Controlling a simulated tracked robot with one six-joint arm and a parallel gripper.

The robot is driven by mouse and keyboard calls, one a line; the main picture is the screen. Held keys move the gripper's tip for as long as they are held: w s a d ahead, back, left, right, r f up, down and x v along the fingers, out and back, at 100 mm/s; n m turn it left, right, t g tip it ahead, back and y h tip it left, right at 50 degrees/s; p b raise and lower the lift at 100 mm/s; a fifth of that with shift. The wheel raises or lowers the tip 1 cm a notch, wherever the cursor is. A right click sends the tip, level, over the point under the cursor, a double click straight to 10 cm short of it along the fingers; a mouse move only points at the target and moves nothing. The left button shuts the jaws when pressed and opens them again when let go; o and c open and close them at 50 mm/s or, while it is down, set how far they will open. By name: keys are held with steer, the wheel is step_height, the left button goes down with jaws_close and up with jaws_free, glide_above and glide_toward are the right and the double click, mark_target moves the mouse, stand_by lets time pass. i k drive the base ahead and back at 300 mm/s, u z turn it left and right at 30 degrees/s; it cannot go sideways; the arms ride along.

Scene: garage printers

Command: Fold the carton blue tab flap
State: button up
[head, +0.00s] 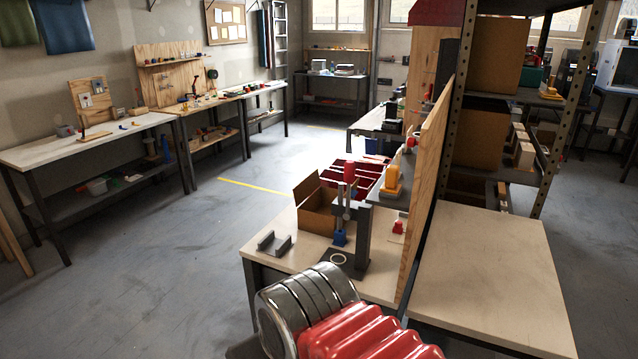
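A brown cardboard carton (316,212) stands on the light-topped bench (262,238) in the middle of the head view. Its top looks open, with one flap (307,187) raised at the left. I cannot make out a blue tab on any flap; the carton's right side is partly hidden by a dark upright stand and its fittings. My gripper is not in view. A ribbed metal and red part, likely of my arm, fills the bottom centre, in front of the bench.
A grey bracket (274,243) lies at left. A wooden panel (425,190) borders the right.

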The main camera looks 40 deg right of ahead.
mark_target(354, 193)
steer(key=z, duration=0.05)
steer(key=i, duration=1.45)
steer(key=z, duration=0.65)
